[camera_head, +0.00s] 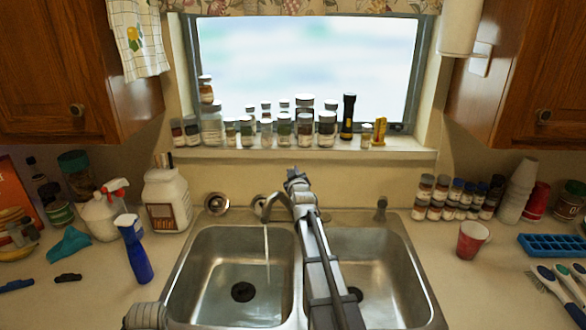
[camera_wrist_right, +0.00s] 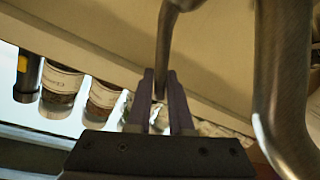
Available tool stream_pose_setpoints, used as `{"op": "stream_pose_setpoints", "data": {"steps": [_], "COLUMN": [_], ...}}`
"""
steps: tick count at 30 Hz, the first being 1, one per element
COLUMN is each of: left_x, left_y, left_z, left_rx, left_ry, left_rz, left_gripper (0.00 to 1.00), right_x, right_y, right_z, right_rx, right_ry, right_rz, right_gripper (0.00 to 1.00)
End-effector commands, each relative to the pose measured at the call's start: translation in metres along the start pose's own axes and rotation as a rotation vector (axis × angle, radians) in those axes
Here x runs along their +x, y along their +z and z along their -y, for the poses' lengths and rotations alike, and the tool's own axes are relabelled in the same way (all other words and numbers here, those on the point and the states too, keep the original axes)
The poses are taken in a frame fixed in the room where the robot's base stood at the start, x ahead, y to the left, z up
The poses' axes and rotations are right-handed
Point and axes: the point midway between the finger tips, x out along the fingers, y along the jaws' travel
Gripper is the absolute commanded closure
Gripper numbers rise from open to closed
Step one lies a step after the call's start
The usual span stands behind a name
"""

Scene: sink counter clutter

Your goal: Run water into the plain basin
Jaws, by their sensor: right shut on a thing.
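The steel sink has a left basin (camera_head: 205,270) and a right basin (camera_head: 400,275). The curved faucet spout (camera_head: 267,205) points over the left basin, and a thin water stream (camera_head: 267,250) falls from it into that basin. My right gripper (camera_head: 296,178) is behind the sink, above the faucet. In the right wrist view, its fingers (camera_wrist_right: 160,85) are shut on a thin metal lever (camera_wrist_right: 165,40), with the thick curved spout (camera_wrist_right: 280,90) to the right. In the head view my right arm hides the divider and part of the right basin. My left gripper is not visible.
A red cup (camera_head: 471,240) and a blue tray (camera_head: 552,246) are on the right counter.

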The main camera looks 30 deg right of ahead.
Motion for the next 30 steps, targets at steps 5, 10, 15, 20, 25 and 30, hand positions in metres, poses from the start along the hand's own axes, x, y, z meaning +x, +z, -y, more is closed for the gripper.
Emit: {"op": "stream_pose_setpoints", "data": {"steps": [5, 10, 15, 20, 25, 30], "left_x": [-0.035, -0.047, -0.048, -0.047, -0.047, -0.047], "left_y": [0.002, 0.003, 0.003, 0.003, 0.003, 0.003], "left_z": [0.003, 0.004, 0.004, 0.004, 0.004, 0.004], "left_rx": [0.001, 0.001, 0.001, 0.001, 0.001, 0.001], "left_ry": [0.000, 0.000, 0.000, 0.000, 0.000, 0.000], "left_rz": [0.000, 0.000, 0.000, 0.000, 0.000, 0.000], "left_gripper": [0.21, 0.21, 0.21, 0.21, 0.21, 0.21], "right_x": [0.003, 0.008, 0.009, 0.009, 0.009, 0.009], "right_y": [-0.011, -0.007, -0.004, -0.004, -0.004, -0.004], "right_z": [-0.010, -0.015, -0.015, -0.014, -0.014, -0.014], "right_rx": [0.113, 0.188, 0.211, 0.211, 0.211, 0.210], "right_ry": [-0.053, -0.089, -0.102, -0.101, -0.101, -0.101], "right_rz": [0.085, 0.140, 0.156, 0.156, 0.155, 0.155], "right_gripper": [1.00, 1.00, 1.00, 1.00, 0.72, 0.53]}}
